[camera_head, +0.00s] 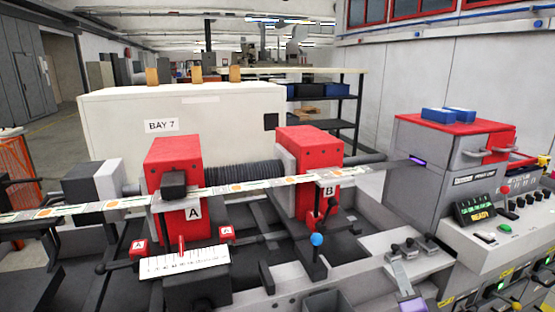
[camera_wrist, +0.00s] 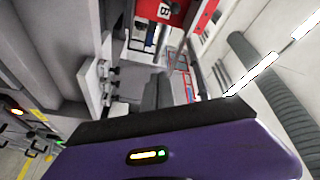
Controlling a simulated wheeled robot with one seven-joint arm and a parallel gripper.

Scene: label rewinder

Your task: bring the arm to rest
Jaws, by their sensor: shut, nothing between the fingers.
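My gripper (camera_head: 394,262) shows at the lower right of the head view, its purple body cut by the bottom edge. Its grey fingers appear shut and empty, in front of the rewinder's lower right panel. I cannot tell whether they touch anything. In the wrist view my purple gripper body (camera_wrist: 200,150), with a small lit strip, fills the bottom; the fingertips are not clear there.
Red block A (camera_head: 173,165) and red block B (camera_head: 308,160) stand on the rewinder with a printed label web (camera_head: 110,205) across them. A blue-knobbed lever (camera_head: 317,240) stands left of my gripper. A control panel (camera_head: 500,215) reads READY at the right.

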